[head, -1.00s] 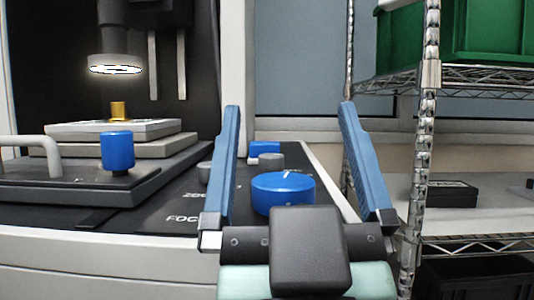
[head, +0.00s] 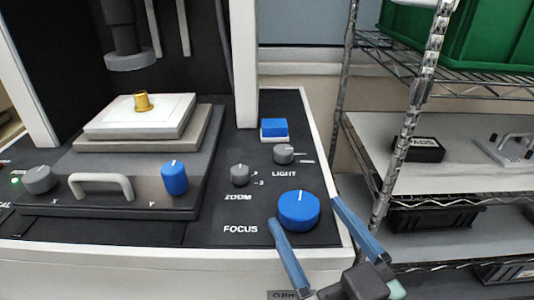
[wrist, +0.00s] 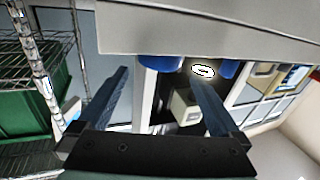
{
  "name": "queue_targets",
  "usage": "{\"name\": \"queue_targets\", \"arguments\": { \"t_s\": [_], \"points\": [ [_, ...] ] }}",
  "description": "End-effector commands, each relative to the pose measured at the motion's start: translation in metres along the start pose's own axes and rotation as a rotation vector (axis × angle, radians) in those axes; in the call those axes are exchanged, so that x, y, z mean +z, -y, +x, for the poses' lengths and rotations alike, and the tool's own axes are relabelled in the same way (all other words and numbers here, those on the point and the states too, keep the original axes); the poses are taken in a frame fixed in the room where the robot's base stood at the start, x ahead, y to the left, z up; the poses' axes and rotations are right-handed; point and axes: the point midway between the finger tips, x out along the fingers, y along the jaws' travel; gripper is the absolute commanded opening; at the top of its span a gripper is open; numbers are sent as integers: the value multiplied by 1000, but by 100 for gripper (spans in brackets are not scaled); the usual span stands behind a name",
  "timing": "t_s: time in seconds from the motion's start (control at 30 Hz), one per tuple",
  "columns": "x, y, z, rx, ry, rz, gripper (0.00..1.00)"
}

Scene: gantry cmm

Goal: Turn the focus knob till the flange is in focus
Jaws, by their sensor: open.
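The blue focus knob (head: 299,212) stands on the dark panel beside the FOCUS label, its white mark pointing towards the back. The brass flange (head: 142,102) sits upright on the white block of the stage. My gripper (head: 304,210) is open and empty at the panel's front right corner. In the head view its fingertips show on either side of the knob's front part; I cannot tell whether they touch it. The wrist view is upside down; there the focus knob (wrist: 160,62) shows between the fingers (wrist: 161,79).
Small grey zoom (head: 239,175) and light (head: 284,154) knobs and a blue-topped block (head: 274,128) lie behind the focus knob. A blue Y knob (head: 174,177) and a handle (head: 101,185) are to the left. A wire rack (head: 385,150) stands close on the right.

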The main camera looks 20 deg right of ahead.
Motion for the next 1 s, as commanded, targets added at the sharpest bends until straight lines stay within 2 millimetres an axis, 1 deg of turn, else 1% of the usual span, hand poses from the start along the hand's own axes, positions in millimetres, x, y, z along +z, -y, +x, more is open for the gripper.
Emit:
{"name": "queue_targets", "arguments": {
  "t_s": [0.03, 0.1, 0.2, 0.3, 0.37, 0.47, 0.57, 0.8, 0.9, 1.0],
  "points": [
    [-3, -6, -14, 1, 26, 23, 100],
    [4, -8, -30, -11, 40, 43, 100],
    [8, -7, -46, -24, 43, 61, 100],
    [11, -6, -52, -31, 41, 68, 100],
    [12, -6, -51, -34, 39, 68, 100],
    [12, -5, -40, -36, 36, 68, 100],
    [12, -4, -22, -38, 36, 67, 100],
    [13, -2, 30, -38, 37, 66, 100],
    [14, -2, 48, -37, 37, 67, 100],
    [15, -1, 61, -36, 38, 68, 100]
  ]
}}
